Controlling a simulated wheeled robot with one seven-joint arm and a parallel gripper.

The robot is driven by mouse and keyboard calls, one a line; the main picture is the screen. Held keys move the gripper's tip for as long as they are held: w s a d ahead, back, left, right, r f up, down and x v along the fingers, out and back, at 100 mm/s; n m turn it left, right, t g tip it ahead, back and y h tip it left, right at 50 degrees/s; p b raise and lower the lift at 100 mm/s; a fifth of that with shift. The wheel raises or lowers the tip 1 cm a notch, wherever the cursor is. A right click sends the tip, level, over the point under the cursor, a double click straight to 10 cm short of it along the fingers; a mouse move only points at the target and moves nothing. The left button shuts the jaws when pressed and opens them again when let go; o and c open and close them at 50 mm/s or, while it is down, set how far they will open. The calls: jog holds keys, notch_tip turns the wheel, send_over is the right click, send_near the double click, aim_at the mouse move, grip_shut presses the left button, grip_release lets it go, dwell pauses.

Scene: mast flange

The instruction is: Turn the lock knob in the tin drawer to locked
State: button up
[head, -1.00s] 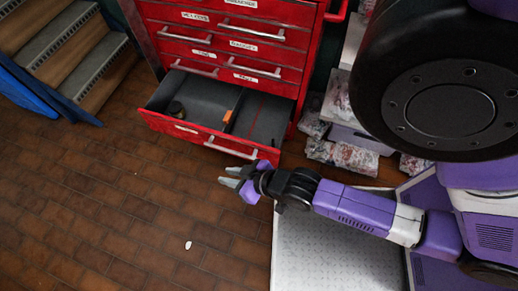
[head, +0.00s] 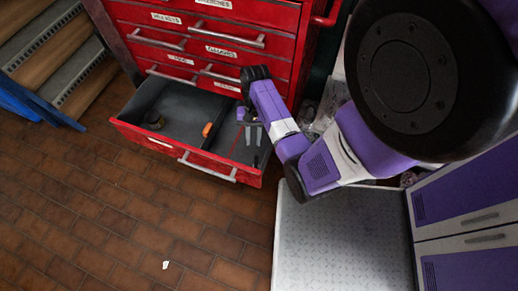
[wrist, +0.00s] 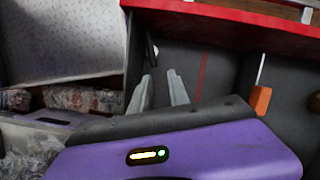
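The open bottom drawer (head: 135,127) of the red cabinet has a grey inside split by a divider; its label is too small to read. My gripper (head: 251,132) reaches down into its right compartment. In the wrist view, the two grey fingertips (wrist: 160,82) are apart with nothing between them. A small pale and dark fitting (wrist: 153,50) shows by the drawer's side wall, just beyond the fingers; I cannot tell whether it is the lock knob or how it is turned.
Shut red drawers (head: 232,14) with bar handles stand above the open one. A pale textured platform (head: 340,235) lies at right, and wooden steps (head: 60,60) at far left. Blotchy packages (wrist: 82,98) lie beside the cabinet. The brown tiled floor in front is mostly clear.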

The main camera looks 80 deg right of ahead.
aim_at(256, 159)
jog(key=shift+y, duration=0.5)
jog(key=x, duration=0.2)
jog(key=s+b+x, duration=0.1)
jog(key=x, duration=0.2)
jog(key=b+x, duration=0.1)
jog(key=x, duration=0.1)
jog(key=shift+s+a+f, duration=0.15)
jog(key=shift+a+f, duration=0.05)
jog(key=shift+a, duration=0.25)
grip_shut()
